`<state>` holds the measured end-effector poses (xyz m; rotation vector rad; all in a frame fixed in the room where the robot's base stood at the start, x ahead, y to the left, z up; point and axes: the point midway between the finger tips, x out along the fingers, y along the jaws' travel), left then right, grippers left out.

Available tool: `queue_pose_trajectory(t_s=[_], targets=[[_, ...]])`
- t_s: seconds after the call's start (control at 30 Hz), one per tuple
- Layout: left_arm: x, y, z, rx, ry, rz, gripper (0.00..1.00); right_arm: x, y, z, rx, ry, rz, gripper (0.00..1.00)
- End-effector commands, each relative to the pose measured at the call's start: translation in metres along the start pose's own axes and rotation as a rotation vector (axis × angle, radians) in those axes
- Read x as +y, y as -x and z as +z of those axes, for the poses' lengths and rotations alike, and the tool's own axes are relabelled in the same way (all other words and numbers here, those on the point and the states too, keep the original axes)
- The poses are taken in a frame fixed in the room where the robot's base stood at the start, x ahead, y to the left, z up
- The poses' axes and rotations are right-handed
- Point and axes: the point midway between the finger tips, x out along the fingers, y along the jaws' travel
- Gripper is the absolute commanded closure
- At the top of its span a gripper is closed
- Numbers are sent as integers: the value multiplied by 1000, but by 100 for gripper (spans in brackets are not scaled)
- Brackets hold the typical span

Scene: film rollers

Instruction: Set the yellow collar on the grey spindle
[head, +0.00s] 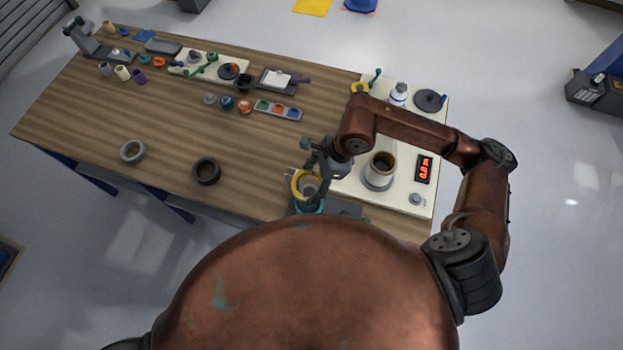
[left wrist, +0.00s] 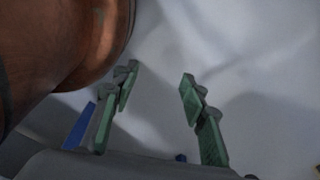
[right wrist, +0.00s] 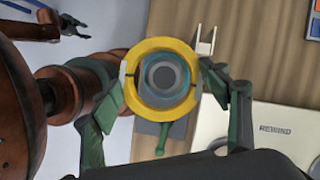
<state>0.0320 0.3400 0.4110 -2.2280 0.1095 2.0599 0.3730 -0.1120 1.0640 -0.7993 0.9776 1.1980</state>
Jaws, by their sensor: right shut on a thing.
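The yellow collar (head: 295,188) is at the front edge of the table in the head view. My right gripper (head: 312,172) is above and around it. In the right wrist view, the collar (right wrist: 165,44) sits between the fingers of my right gripper (right wrist: 165,78), which is shut on its sides. Through its opening I see round grey rings, apparently the grey spindle (right wrist: 168,76), roughly centred. I cannot tell whether the collar is above the spindle or around it. In the left wrist view, my left gripper (left wrist: 157,75) is open and empty, over blurred pale floor.
A light grey ring (head: 132,151) and a dark ring (head: 206,170) lie on the wooden table (head: 110,115). A white panel (head: 410,198) with a brown-rimmed cup (head: 382,163) and red display (head: 424,168) is right of the gripper. Several small parts stand at the back.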

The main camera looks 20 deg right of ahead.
Motion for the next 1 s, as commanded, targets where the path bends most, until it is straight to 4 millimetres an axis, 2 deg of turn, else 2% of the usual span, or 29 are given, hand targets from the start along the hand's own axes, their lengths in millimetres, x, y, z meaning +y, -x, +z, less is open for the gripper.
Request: queue_pose_trajectory(t_s=[0.13,0.5,0.87,1.0], targets=[[0,-5,0,-1,0,0,60,0,-9,-4,0,0,1,56],[-1,-15,-15,19,-4,-1,60,0,-32,-14,0,0,2,56],[0,-24,-9,13,-3,0,60,0,-54,-23,0,0,2,56],[0,-35,-5,8,-3,0,60,0,-64,-27,0,1,1,56]])
